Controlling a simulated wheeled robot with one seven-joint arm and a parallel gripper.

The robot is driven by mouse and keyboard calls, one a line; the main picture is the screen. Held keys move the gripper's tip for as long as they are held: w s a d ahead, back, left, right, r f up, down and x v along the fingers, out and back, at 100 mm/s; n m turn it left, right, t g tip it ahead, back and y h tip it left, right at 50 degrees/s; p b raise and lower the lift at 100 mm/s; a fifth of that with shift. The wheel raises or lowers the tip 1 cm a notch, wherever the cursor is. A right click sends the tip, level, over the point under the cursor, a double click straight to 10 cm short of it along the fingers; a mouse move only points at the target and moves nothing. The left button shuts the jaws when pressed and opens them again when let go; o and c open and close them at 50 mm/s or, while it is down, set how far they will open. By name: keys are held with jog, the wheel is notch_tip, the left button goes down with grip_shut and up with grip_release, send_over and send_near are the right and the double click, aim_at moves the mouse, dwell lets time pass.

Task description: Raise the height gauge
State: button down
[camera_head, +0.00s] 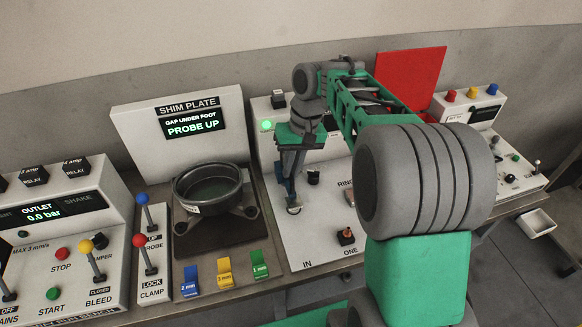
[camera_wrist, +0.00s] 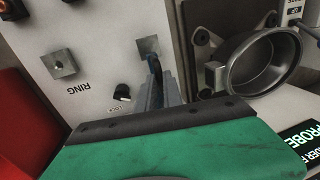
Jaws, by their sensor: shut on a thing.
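My gripper (camera_head: 292,205) is over the white panel, low beside the shim plate station. In the wrist view its grey fingers (camera_wrist: 158,85) are shut on a small dark part, at a square metal plate (camera_wrist: 148,47). The fingers hide most of that part. The shim plate display (camera_head: 192,125) reads "GAP UNDER FOOT" and "PROBE UP". A blue-knobbed lever (camera_head: 142,199) with a label ending in "PROBE" stands upright left of the round grey housing (camera_head: 208,185). No separate thing labelled height gauge shows.
A red-knobbed clamp lever (camera_head: 138,241) stands in front of the blue one. Blue, yellow and green shim tags (camera_head: 224,272) lie at the front edge. A black knob (camera_head: 313,177) and a button (camera_head: 346,236) are near my gripper. A red board (camera_head: 410,77) stands behind my arm.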

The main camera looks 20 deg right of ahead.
notch_tip(320, 180, up, 10)
jog(key=p, duration=0.8)
jog(key=shift+w+f+p, duration=0.15)
jog(key=shift+f+p, duration=0.05)
jog(key=shift+p, duration=0.15)
jog(key=c, duration=1.5)
grip_release()
jog(key=r, duration=0.2)
jog(key=d+r+p, duration=0.1)
jog(key=r, duration=0.2)
jog(key=r+p, duration=0.1)
jog(key=r, duration=0.1)
jog(key=shift+d+r, duration=0.3)
